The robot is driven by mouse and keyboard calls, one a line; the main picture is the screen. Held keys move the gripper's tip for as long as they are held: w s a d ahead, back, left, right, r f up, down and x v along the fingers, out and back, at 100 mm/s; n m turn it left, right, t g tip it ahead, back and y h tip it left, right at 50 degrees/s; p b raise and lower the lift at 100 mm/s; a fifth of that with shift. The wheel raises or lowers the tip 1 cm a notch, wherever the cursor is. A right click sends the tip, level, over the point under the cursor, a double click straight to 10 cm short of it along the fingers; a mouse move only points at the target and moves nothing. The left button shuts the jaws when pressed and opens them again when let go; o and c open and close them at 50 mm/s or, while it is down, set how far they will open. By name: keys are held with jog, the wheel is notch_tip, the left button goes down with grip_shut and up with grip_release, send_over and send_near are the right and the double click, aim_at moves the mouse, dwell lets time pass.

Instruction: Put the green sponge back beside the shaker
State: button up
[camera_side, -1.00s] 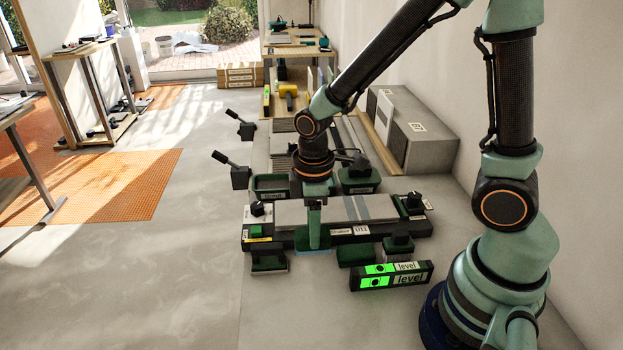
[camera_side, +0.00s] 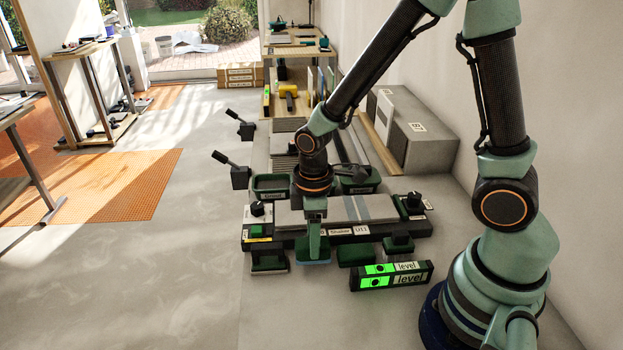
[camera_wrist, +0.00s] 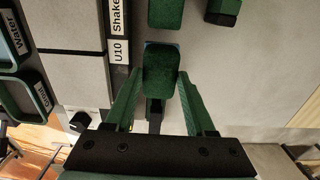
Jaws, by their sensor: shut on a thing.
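My gripper (camera_wrist: 157,100) is shut on the green sponge (camera_wrist: 158,70), whose rough green top shows between the fingers in the wrist view. In the side view my gripper (camera_side: 315,243) is just in front of the shaker's front edge, with a pale blue strip (camera_side: 314,263) showing low at its tip. The shaker (camera_side: 295,217) is a low dark unit with a grey top and labels "Shaker" and "U11" on its front. Most of the sponge is hidden in the side view. I cannot tell whether it touches the floor.
Dark green blocks stand along the shaker's front, left (camera_side: 268,262) and right (camera_side: 356,253) of my gripper. A black level (camera_side: 391,276) with bright green windows lies at the front right. A grey box (camera_side: 412,135) stands by the wall.

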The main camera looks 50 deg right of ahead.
jog(key=shift+f, duration=1.3)
jog(key=o, duration=1.6)
jog(key=shift+c, duration=0.2)
jog(key=shift+w+r, duration=0.1)
jog(key=shift+r, duration=3.95)
